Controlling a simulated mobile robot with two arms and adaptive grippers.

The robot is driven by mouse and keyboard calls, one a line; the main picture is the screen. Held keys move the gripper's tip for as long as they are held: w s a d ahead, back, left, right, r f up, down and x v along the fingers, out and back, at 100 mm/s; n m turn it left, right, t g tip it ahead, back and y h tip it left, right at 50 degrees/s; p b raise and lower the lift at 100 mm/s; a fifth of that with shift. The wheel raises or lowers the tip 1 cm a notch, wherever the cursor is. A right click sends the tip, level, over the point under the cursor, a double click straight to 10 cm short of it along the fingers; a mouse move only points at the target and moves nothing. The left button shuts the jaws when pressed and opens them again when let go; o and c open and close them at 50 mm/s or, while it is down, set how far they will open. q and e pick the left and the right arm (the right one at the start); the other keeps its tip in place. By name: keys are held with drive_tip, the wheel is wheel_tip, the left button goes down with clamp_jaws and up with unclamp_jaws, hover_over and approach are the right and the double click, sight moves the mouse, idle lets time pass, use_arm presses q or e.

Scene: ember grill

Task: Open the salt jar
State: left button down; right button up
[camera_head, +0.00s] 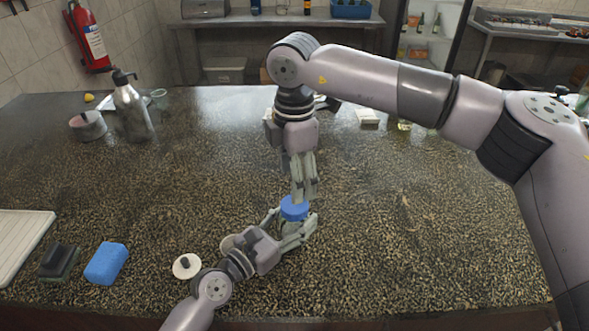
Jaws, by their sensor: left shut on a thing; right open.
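A jar with a round blue lid (293,209), which looks like the salt jar, is near the front middle of the counter in the head view. Its body is mostly hidden by my grippers. My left gripper (298,230) comes from the lower left and is shut on the jar below the lid. My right gripper (304,193) points straight down from above, with its open fingertips right at the top of the blue lid. I cannot tell whether they touch it. The lid sits on the jar.
A white disc with a dark knob (187,266), a blue sponge (106,263), a dark block (59,261) and a white board (20,240) lie at front left. A metal pump bottle (132,108) and a small pot (88,127) stand at back left. The right counter (430,240) is clear.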

sight(294, 207)
wheel_tip(294, 207, down, 7)
drive_tip(key=shift+r, duration=0.1)
drive_tip(key=shift+c, duration=0.2)
